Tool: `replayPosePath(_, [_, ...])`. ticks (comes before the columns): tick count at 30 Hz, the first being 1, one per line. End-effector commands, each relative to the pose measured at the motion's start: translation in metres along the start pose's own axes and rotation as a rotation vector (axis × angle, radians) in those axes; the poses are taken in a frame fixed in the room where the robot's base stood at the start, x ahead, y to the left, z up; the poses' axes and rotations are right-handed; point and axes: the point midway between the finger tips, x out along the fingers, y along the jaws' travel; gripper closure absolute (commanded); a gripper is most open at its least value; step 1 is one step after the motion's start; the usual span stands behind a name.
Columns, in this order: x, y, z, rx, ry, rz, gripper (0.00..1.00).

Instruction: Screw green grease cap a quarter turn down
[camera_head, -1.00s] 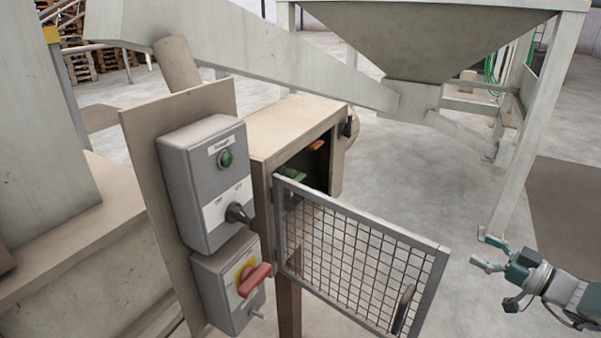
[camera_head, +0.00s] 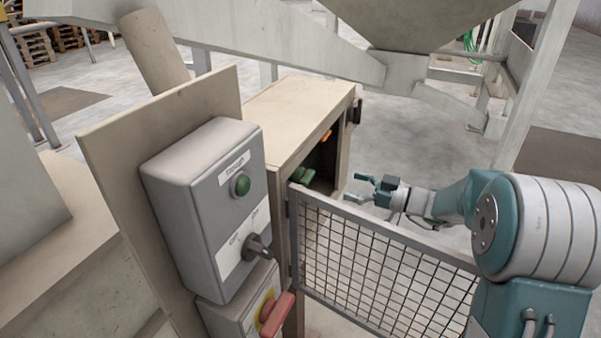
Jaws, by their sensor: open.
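A green cap (camera_head: 306,176) shows inside the open cabinet (camera_head: 290,122), near its front opening and just above the hinge side of the mesh door. It is small and partly hidden by the cabinet's edge and the door frame. My gripper (camera_head: 357,189) is open and empty. It is to the right of the cabinet opening, behind the top edge of the mesh door in this view, with its fingers pointing left toward the opening. A clear gap shows between the fingers and the green cap. An orange part (camera_head: 327,135) shows higher up and deeper in the cabinet.
The mesh door (camera_head: 385,262) stands swung open below my forearm. A grey control box (camera_head: 207,205) with a green button and black switch is at the left, with a red handle (camera_head: 276,314) below. A hopper (camera_head: 425,25) and its sloping beam stand behind.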

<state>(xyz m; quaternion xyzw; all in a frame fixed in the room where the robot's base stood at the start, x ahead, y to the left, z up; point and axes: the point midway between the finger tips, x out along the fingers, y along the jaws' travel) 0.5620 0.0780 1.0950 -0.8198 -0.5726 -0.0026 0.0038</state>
Motion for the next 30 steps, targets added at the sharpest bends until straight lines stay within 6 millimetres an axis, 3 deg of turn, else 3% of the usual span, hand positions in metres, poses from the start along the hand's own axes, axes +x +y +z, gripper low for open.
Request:
replayPosePath(6, [0.050,-0.005,0.001,-0.002,-0.006,-0.009,0.00])
replayPosePath(12, [0.080,-0.003,0.001,-0.001,-0.003,-0.006,0.00])
replayPosePath(26, [0.098,-0.002,0.001,-0.001,-0.004,-0.002,0.00])
replayPosePath(27, [0.098,-0.003,0.001,-0.001,-0.004,-0.003,0.09])
replayPosePath(30, [0.098,-0.003,0.001,-0.001,-0.004,-0.003,0.53])
